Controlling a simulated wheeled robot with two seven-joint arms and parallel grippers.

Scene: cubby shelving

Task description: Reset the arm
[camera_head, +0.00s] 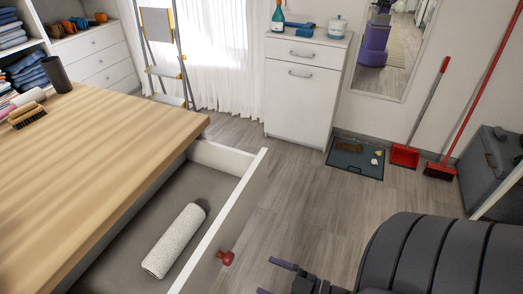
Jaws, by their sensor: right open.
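My right arm comes in from the lower right. Its gripper (273,278) has purple fingers that stand apart, open and empty, low at the bottom edge of the view. The gripper is to the right of the red knob (226,257) on the open drawer (236,203) and apart from it. A white textured roll (174,241) lies inside the drawer. My left gripper is not in view.
The wooden table top (95,150) fills the left. A white cabinet (300,95) stands at the back, with a stepladder (165,45) to its left. A dark mat (355,158), red dustpan (404,156) and broom (440,170) are at the right. The middle floor is clear.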

